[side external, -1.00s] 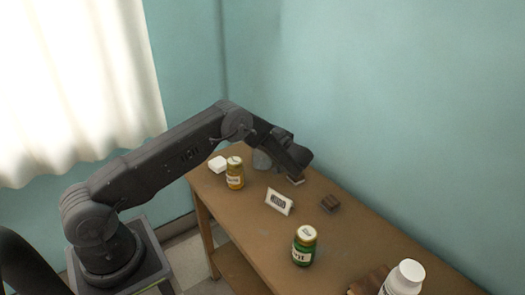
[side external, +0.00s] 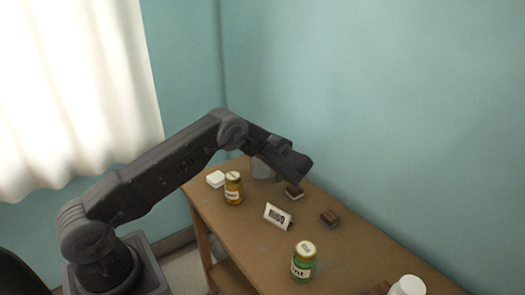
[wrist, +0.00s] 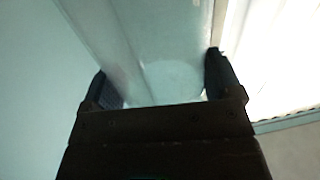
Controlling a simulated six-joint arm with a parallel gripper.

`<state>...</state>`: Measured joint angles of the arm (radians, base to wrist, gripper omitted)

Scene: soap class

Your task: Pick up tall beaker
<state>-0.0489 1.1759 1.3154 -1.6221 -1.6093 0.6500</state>
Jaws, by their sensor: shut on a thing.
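The tall beaker (wrist: 172,80) is clear, pale glass and stands between the two fingers of my gripper (wrist: 156,66) in the wrist view. The gripper is shut on its sides. In the side view the beaker (side external: 262,170) is a faint grey shape at the far end of the table, partly hidden behind my arm and gripper (side external: 274,162). I cannot tell whether its base touches the table.
A wall and curtain lie beyond.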

